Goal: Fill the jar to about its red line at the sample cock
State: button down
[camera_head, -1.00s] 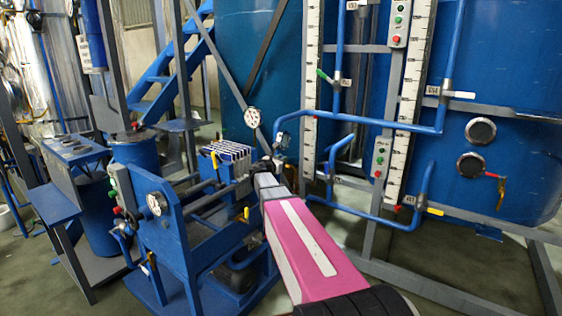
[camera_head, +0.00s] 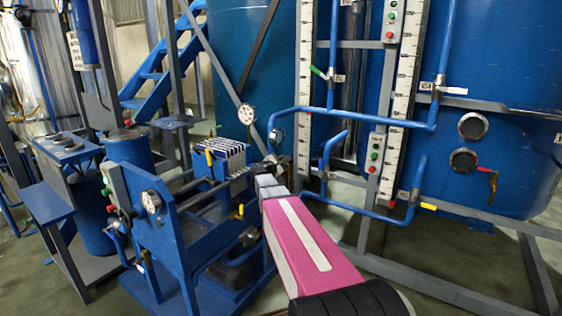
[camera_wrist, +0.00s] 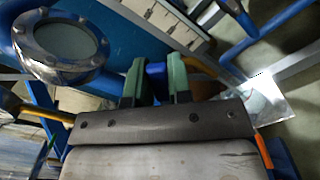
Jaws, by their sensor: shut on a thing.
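My gripper (camera_wrist: 156,88) has green fingers in the wrist view, closed on a small blue part (camera_wrist: 156,72). Most of that part is hidden, so I cannot tell what it belongs to. In the head view my gripper (camera_head: 268,168) is small and partly hidden beyond my pink arm, near the right end of the blue plate-press frame (camera_head: 170,225). I cannot make out a jar or its red line in either view. A yellow-handled cock (camera_head: 239,212) is on the press side, but I cannot tell whether it is the sample cock.
A round metal-rimmed glass (camera_wrist: 62,45) is close at the wrist view's upper left. Blue pipes (camera_head: 370,118) and white scales (camera_head: 405,75) stand right of my arm before the big tank (camera_head: 510,75). A red-handled valve (camera_head: 490,180) is on the tank. Floor shows lower right.

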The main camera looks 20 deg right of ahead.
jog(key=shift+s, duration=0.1)
dwell(0.4)
jog(key=c, duration=1)
grip_release()
jog(key=shift+c, duration=0.2)
jog(key=v, duration=1)
jog(key=shift+s+a, duration=0.3)
